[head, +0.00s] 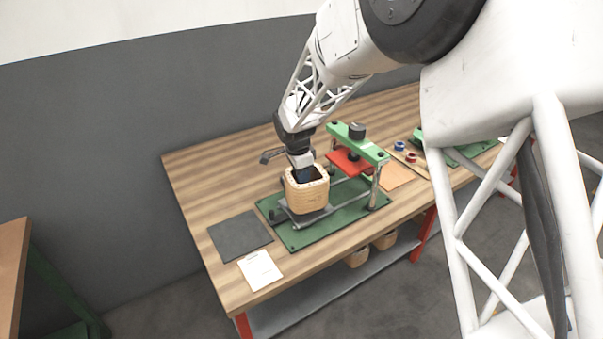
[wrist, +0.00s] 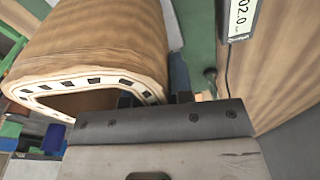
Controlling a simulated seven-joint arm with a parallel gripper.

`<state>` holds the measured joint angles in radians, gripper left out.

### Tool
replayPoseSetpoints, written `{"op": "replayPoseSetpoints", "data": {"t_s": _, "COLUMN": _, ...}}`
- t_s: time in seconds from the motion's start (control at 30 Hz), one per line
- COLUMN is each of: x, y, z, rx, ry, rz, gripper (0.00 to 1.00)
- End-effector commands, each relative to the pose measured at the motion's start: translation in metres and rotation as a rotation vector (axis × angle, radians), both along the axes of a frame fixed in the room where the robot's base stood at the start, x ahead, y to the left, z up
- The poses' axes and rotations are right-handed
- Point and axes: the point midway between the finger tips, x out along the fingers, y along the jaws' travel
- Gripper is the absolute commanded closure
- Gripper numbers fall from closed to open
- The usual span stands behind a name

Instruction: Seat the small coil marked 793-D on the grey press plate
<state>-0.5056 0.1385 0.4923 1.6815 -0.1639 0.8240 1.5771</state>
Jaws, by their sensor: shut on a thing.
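A tan, rounded-square hollow coil (head: 306,196) is at the front left of the green press, over or on a grey plate (head: 329,213). I cannot tell whether it touches the plate. No marking such as 793-D is readable on it. My gripper (head: 306,177) comes down from above and is shut on the coil's wall at its top rim. In the wrist view the coil (wrist: 105,45) fills the upper left, with dark slots around its end face. My gripper's fingertips (wrist: 155,99) are at that rim and partly hidden.
The green press frame (head: 357,142) with a red plate (head: 350,162) stands just right of the coil. A dark grey mat (head: 240,236) and a white paper (head: 260,270) lie to the left. Small blue and red parts (head: 405,151) lie farther right. More coils (head: 357,257) sit on the lower shelf.

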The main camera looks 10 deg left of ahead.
Motion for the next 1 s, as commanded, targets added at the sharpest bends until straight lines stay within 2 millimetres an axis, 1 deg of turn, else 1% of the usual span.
{"op": "replayPoseSetpoints", "data": {"t_s": 0.43, "x": 0.0, "y": 0.0, "z": 0.0, "rx": 0.001, "ry": -0.001, "rz": 0.0, "gripper": 1.0}}
{"op": "replayPoseSetpoints", "data": {"t_s": 1.0, "x": 0.0, "y": 0.0, "z": -0.01, "rx": 0.001, "ry": -0.001, "rz": 0.0, "gripper": 1.0}}
